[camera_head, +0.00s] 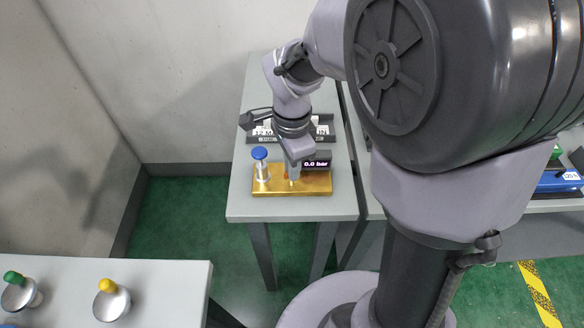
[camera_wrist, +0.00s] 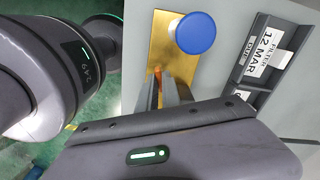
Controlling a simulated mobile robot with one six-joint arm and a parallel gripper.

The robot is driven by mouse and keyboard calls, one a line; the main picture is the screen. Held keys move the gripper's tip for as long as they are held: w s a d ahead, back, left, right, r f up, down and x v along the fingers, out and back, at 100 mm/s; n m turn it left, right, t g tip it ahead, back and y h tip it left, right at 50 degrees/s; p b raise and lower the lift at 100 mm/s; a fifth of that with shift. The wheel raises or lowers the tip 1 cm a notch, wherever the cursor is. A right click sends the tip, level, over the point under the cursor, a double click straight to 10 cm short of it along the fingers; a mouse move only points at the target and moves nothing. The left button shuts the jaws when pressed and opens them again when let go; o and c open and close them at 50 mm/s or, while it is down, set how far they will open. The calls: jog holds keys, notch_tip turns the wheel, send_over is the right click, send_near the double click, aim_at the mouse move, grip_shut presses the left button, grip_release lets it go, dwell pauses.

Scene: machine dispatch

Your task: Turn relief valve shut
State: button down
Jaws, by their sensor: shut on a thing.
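A gold valve block (camera_head: 318,183) sits near the front edge of a grey table. On its left stands a post with a blue round knob (camera_head: 260,153). A small display on the block reads 0.0 bar (camera_head: 317,164). My gripper (camera_head: 293,174) points down at the block, right of the blue knob, shut on a small orange part that I take for the relief valve (camera_head: 285,173). Its fingers hide most of that part. In the wrist view the blue knob (camera_wrist: 196,33) and gold plate (camera_wrist: 158,45) lie just beyond my gripper (camera_wrist: 172,92).
A dark rack with white labels (camera_head: 262,131) stands behind the block; one label reads 12 MAR (camera_wrist: 264,52). A white table (camera_head: 160,275) at lower left holds green (camera_head: 13,277) and yellow (camera_head: 107,285) knobbed parts. A blue item (camera_head: 558,181) lies at right.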

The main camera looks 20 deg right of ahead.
jog(key=shift+m+b, duration=0.6)
jog(key=shift+m, duration=1.6)
jog(key=c, duration=1.5)
grip_release()
jog(key=shift+c, duration=0.2)
notch_tip(320, 180, up, 17)
jog(key=p, duration=0.7)
jog(key=shift+r+p, duration=0.2)
jog(key=shift+p, duration=0.15)
